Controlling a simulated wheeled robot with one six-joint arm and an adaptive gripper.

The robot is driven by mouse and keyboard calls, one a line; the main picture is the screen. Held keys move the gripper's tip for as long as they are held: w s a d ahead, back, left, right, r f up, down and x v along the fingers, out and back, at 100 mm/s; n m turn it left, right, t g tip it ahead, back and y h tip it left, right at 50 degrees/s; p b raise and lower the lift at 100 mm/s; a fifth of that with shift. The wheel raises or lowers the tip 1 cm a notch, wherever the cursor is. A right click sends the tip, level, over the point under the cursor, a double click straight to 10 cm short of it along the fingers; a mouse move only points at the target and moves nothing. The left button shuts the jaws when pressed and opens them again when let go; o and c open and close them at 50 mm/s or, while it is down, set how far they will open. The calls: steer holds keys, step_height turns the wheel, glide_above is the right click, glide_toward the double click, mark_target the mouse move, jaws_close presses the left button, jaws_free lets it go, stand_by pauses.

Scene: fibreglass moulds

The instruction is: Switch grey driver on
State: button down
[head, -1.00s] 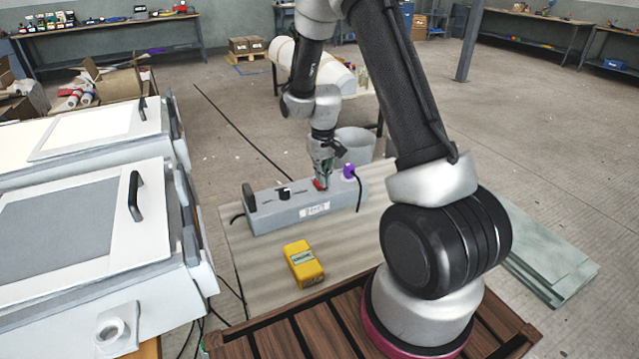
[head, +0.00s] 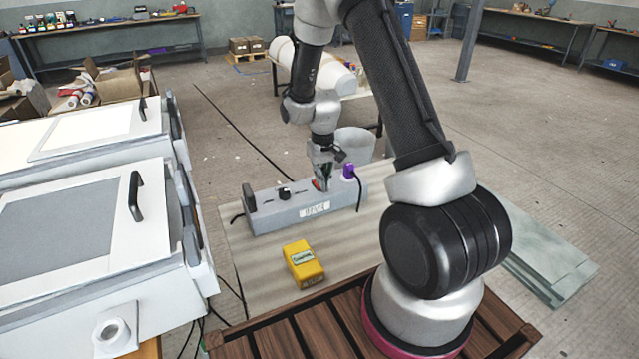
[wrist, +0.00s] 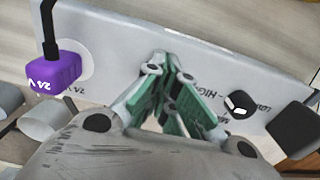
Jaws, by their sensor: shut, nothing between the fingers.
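The grey driver (head: 280,215) is a long grey box lying on a pale board, with a white label on its front. A small red switch (head: 316,184) sits on its top, partly hidden by my gripper. My gripper (head: 324,186) points down at the switch, fingers shut and empty; I cannot tell whether they touch it. In the wrist view the shut fingers (wrist: 177,112) with green pads are over the grey top (wrist: 115,60), and the switch is hidden. A black knob (head: 284,193) stands left of the switch, and a purple plug (head: 349,171) right of it.
A yellow box with a label (head: 303,264) lies in front of the driver. A white bucket (head: 355,145) stands behind. White mould cases (head: 80,225) fill the left side. The pale board (head: 355,240) has free room.

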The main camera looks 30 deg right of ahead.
steer(key=shift+r, duration=3.45)
steer(key=s, duration=0.2)
steer(key=s+g, duration=0.1)
steer(key=shift+s+f, duration=0.25)
steer(key=shift+f, duration=0.05)
steer(key=s+r+t, duration=0.5)
steer(key=s+r, duration=2)
